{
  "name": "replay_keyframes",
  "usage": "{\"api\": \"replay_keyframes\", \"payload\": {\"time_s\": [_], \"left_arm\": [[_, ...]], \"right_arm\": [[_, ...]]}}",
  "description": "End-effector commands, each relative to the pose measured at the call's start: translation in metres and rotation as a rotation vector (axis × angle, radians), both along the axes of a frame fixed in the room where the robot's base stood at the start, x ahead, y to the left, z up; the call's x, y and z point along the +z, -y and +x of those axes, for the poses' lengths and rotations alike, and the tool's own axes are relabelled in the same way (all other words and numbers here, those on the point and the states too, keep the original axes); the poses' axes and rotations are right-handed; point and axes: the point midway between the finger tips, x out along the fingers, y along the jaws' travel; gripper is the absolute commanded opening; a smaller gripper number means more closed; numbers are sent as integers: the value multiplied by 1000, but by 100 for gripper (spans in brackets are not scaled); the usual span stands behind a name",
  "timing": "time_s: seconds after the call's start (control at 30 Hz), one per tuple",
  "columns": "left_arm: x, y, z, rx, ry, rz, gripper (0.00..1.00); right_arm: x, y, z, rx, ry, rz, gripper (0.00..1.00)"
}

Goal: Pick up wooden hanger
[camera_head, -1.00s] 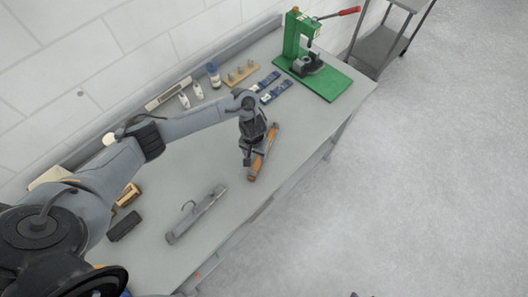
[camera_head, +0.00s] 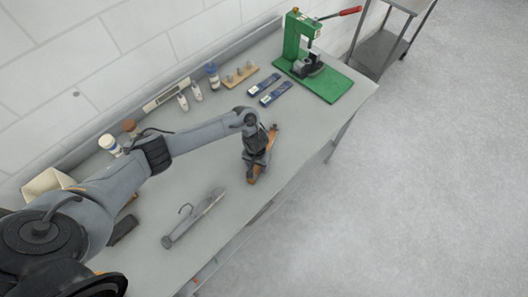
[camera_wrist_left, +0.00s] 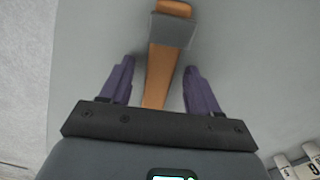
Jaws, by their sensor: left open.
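The wooden hanger (camera_head: 252,175) is an orange-brown bar lying on the grey workbench, partly covered by my left gripper. In the left wrist view the hanger (camera_wrist_left: 158,72) runs between the fingers, with a grey piece (camera_wrist_left: 172,30) across it near its far end. My left gripper (camera_head: 257,161) is directly over the hanger. Its two purple fingers (camera_wrist_left: 160,82) are open, one on each side of the bar, with gaps visible. I cannot tell their exact height above the bench. My right gripper is in neither view.
Two blue packs (camera_head: 264,85), a green press (camera_head: 315,68), and bottles (camera_head: 111,144) stand toward the wall. The bench's front edge is close to the right of the gripper.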

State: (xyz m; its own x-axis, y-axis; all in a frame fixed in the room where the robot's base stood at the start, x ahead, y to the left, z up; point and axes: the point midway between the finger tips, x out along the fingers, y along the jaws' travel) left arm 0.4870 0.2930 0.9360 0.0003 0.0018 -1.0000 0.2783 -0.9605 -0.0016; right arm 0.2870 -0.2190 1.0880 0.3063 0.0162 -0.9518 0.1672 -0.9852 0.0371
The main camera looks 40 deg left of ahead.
Motion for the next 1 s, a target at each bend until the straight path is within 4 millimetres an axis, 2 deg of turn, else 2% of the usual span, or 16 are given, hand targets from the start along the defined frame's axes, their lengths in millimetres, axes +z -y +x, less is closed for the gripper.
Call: {"api": "replay_keyframes", "payload": {"time_s": [0.07,0.47,0.8,1.0], "left_arm": [[0,0,0,0,0,0,60],[0,0,0,0,0,-1,0],[2,0,1,0,1,-1,0],[15,0,1,0,3,-2,0]], "right_arm": [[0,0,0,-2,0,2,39],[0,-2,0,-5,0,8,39],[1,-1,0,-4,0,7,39],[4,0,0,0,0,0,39]]}}
